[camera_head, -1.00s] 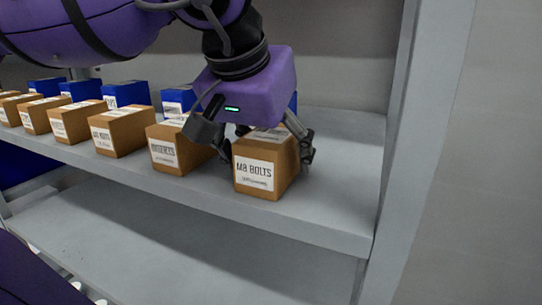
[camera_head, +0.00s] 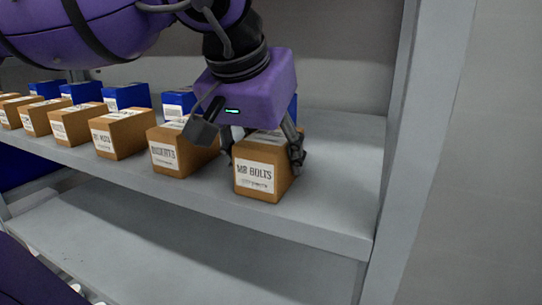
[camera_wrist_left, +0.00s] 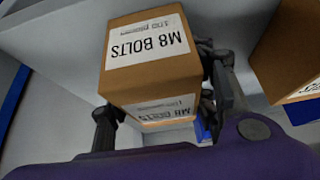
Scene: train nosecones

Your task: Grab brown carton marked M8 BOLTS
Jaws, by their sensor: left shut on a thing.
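The brown carton marked M8 BOLTS (camera_head: 262,168) stands upright on the grey shelf at the right end of the row. My left gripper (camera_head: 266,150) reaches down from above and is shut on it, one finger on each side. In the left wrist view the carton (camera_wrist_left: 146,62) fills the middle, with its label readable on two faces. The left gripper's fingers (camera_wrist_left: 165,100) lie along its sides there. My right gripper is in neither view.
A brown carton with a partly readable label (camera_head: 180,152) stands just left of the M8 BOLTS carton. More brown cartons (camera_head: 120,133) continue left, with blue boxes (camera_head: 126,96) behind. The grey shelf (camera_head: 340,190) is bare to the right, up to an upright post (camera_head: 398,130).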

